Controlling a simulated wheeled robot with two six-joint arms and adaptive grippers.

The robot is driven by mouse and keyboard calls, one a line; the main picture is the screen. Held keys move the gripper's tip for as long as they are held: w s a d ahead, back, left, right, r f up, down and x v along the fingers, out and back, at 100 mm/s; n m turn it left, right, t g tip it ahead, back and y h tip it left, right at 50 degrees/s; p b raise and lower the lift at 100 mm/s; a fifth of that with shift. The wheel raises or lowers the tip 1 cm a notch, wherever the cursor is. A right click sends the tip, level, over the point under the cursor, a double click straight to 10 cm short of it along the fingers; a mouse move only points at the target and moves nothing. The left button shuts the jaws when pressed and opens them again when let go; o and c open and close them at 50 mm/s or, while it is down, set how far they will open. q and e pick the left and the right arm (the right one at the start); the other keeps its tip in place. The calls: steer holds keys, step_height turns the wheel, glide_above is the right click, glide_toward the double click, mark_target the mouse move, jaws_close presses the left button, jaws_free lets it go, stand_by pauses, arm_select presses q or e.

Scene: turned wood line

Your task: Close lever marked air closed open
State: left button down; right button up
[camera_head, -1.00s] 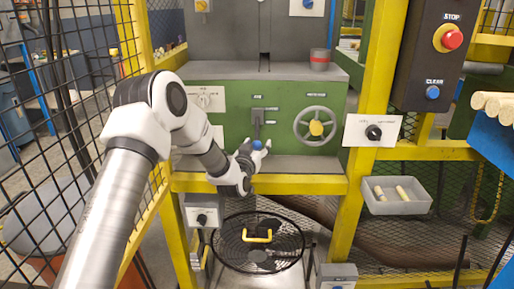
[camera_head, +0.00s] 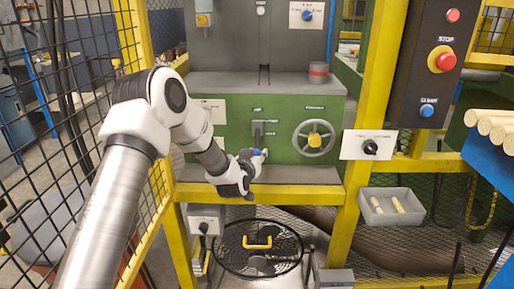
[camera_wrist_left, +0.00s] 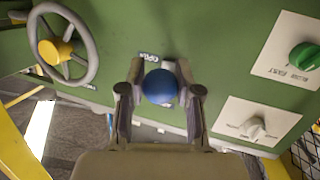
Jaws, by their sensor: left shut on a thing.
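The lever (camera_head: 257,131) is a grey handle with a blue ball knob on the green machine front, under a small label too small to read in the head view. My left gripper (camera_head: 256,157) is at the knob, its arm coming in from the left. In the left wrist view the blue knob (camera_wrist_left: 160,87) sits between the two fingers of my left gripper (camera_wrist_left: 160,92), which is shut on it. A label reading OPEN (camera_wrist_left: 150,57) shows behind the knob. The knob and fingers hide most of the lever's shaft. My right gripper is not in view.
A handwheel (camera_head: 314,139) is close on the lever's right. A yellow rail (camera_head: 290,190) runs below, and a yellow post (camera_head: 373,100) stands to the right. Mesh fencing (camera_head: 50,130) is on the left. A switch panel (camera_wrist_left: 256,125) shows in the wrist view.

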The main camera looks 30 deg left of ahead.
mark_target(257, 150)
arm_select(q)
steer(key=r+g+p, duration=0.1)
steer(key=r+p, duration=0.1)
steer(key=p, duration=0.2)
steer(key=r+g+h+p, duration=0.1)
steer(key=r+g+p, duration=0.1)
steer(key=p, duration=0.3)
steer(key=r+n+g+h+p, duration=0.1)
steer(key=r+g+p, duration=0.1)
steer(key=r+p, duration=0.1)
steer(key=shift+s+d+p, duration=0.15)
steer(key=shift+s+p, duration=0.15)
steer(key=shift+p, duration=0.5)
steer(key=shift+w+r+p, duration=0.2)
steer(key=shift+r+p, duration=0.3)
steer(key=shift+w+r+p, duration=0.15)
steer(key=shift+r+p, duration=0.3)
steer(key=shift+r, duration=0.05)
steer(key=shift+w+a+r+p, duration=0.3)
steer(key=shift+a+r+p, duration=0.15)
steer(key=shift+r, duration=0.2)
steer(key=c, duration=0.8)
jaws_free()
steer(key=shift+d, duration=0.1)
steer(key=shift+s, duration=0.1)
